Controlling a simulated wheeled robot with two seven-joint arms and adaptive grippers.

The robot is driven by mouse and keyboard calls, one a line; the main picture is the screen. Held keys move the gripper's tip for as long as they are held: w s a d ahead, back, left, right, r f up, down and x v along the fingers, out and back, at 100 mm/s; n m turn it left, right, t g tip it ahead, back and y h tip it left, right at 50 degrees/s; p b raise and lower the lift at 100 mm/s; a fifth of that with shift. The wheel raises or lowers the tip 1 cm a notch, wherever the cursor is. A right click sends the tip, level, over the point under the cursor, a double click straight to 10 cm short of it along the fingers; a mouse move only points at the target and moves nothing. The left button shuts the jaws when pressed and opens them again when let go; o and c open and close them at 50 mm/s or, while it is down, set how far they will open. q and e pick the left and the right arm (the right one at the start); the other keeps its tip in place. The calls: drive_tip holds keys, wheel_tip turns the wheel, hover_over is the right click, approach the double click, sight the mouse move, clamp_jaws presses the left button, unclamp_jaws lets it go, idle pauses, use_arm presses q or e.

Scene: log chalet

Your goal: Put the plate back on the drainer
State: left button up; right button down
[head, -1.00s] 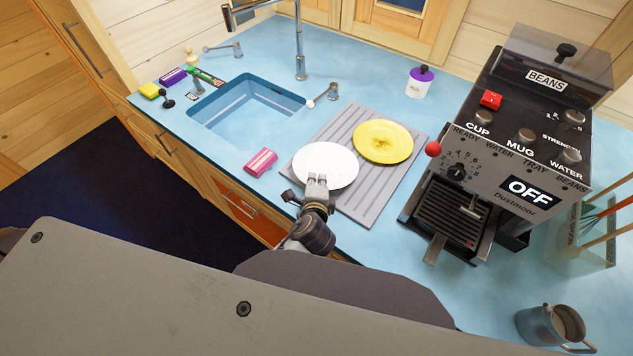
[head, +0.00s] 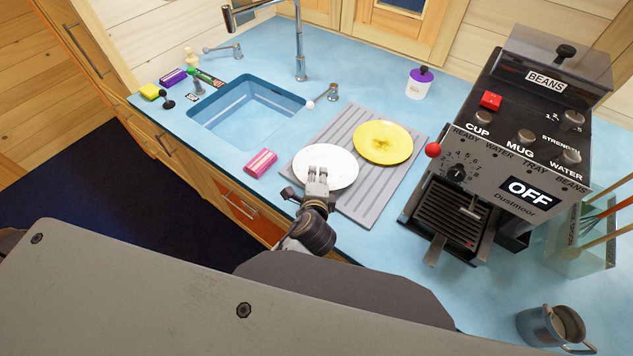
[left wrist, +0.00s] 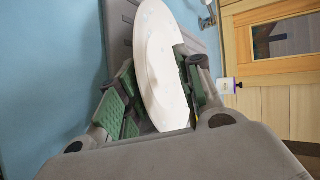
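The white plate (head: 333,157) appears to lie on the front left part of the grey ribbed drainer (head: 372,203), its near rim by the drainer's edge. My left gripper (head: 317,174) is at the plate's near rim. In the left wrist view the white plate (left wrist: 160,60) passes between the green-padded fingers of the left gripper (left wrist: 160,85). The fingers stand apart, one on each side of the plate. Any slight contact is hard to tell. A yellow plate (head: 383,141) lies on the drainer beside the white one. My right gripper is not in view.
The sink (head: 247,110) and a pink pack (head: 261,163) are left of the drainer. A coffee machine (head: 480,185) stands close on its right, with a metal jug (head: 545,326) at the near right. A purple-lidded jar (head: 419,82) stands behind the drainer.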

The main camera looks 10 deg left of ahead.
use_arm(q)
drive_tip(key=shift+r, duration=4.35)
drive_tip(key=shift+s, duration=0.1)
